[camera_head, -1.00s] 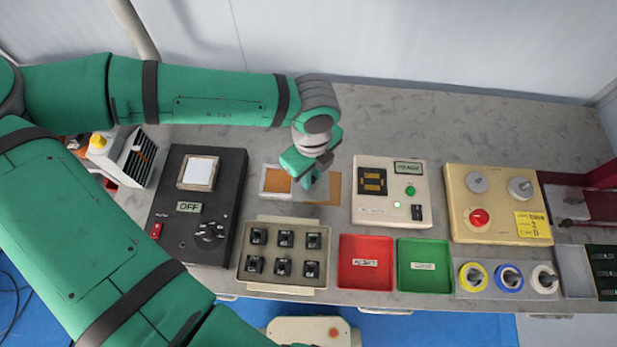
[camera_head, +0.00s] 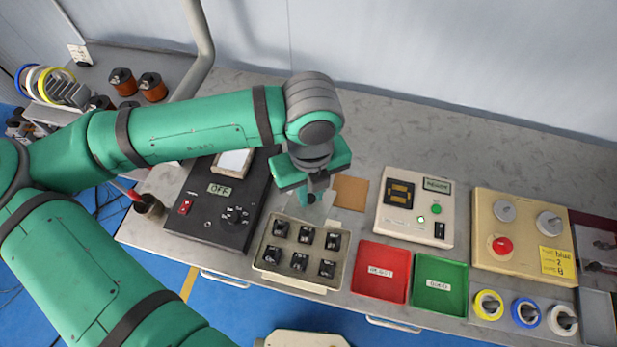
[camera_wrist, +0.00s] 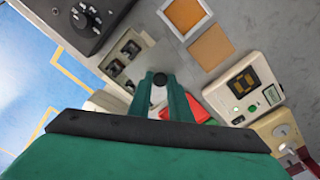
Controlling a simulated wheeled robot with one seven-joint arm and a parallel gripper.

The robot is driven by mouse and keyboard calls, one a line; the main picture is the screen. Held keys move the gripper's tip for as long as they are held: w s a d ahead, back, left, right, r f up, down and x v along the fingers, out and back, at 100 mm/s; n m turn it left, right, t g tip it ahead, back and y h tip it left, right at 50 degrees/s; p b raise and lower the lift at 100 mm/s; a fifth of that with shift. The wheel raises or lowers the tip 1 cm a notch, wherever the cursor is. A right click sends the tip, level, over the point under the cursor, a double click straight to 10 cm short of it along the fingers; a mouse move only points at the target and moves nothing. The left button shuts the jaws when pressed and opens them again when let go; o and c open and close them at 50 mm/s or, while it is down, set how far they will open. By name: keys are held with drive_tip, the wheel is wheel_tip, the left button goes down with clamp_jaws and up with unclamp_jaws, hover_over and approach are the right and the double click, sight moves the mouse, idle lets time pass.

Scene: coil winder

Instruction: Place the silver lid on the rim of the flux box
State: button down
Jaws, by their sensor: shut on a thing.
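My gripper (camera_head: 311,196) is shut on the dark knob (camera_wrist: 158,80) of the silver lid (camera_head: 300,208). The lid shows in the head view as a pale grey plate under the fingertips, against the grey bench. Its outline is hard to make out in the wrist view. The flux box (camera_wrist: 170,28) has a white rim and an orange inside. It lies near the top of the wrist view, apart from the fingertips, and my gripper hides it in the head view. My gripper hangs behind the tray of black parts.
A brown square (camera_head: 350,192) lies right of my gripper. The tray of black parts (camera_head: 262,262) is in front. A black OFF unit (camera_head: 190,225) stands left, a cream meter box (camera_head: 405,232) right. Red (camera_head: 380,270) and green (camera_head: 438,282) trays sit at the front.

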drive_tip(key=shift+s+d+r+m, duration=0.15)
drive_tip(key=shift+s+r+m, duration=0.4)
drive_tip(key=shift+m, duration=0.35)
drive_tip(key=shift+s+a+r+m, duration=0.2)
drive_tip(key=shift+s+a+m, duration=0.1)
drive_tip(key=shift+s+a, duration=0.1)
drive_tip(key=shift+s, duration=0.1)
drive_tip(key=w+f, duration=0.3)
drive_tip(key=w, duration=0.1)
drive_tip(key=w+a+f, duration=0.1)
drive_tip(key=w+f, duration=0.2)
drive_tip(key=w, duration=0.2)
drive_tip(key=w+f, duration=0.3)
drive_tip(key=w, duration=0.1)
drive_tip(key=shift+w+a+f, duration=0.15)
drive_tip(key=shift+w+f, duration=0.05)
drive_tip(key=shift+w, duration=0.05)
drive_tip(key=shift+w+f+m, duration=0.2)
drive_tip(key=shift+f+m, duration=0.1)
drive_tip(key=shift+f, duration=1.4)
